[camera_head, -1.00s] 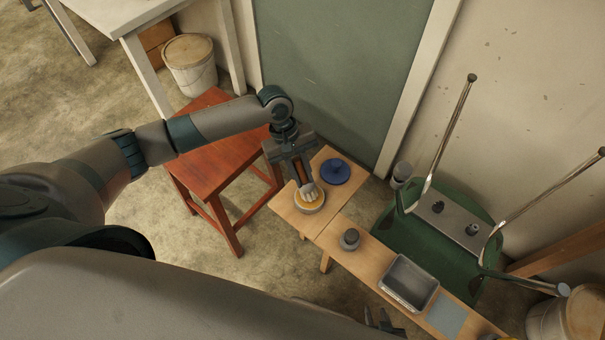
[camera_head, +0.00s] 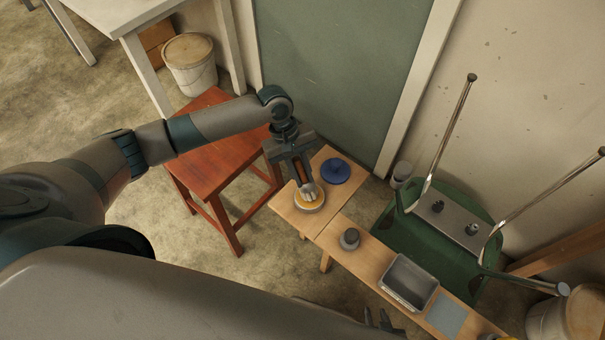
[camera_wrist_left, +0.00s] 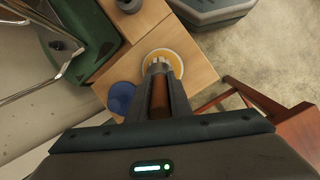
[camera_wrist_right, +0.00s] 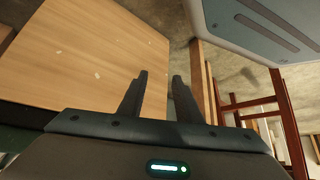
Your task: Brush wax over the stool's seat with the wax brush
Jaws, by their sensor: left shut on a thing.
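The red wooden stool (camera_head: 222,160) stands upright left of the bench, its seat partly behind my left arm. My left gripper (camera_head: 300,172) is shut on the wax brush, whose brown handle (camera_wrist_left: 159,92) shows between the fingers in the left wrist view. The brush's pale bristles (camera_head: 309,190) point down at the open round tin of yellow wax (camera_head: 312,208); whether they touch the wax is hard to tell. In the right wrist view my right gripper (camera_wrist_right: 157,82) has its fingers apart with nothing between them, with a wooden surface behind.
A blue round lid (camera_head: 336,171) lies beside the tin on the wooden bench (camera_head: 341,219). A small grey jar (camera_head: 350,238) and a metal tray (camera_head: 408,282) sit further along. An upturned green chair (camera_head: 428,250) stands behind the bench. A bucket (camera_head: 190,64) stands behind the stool.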

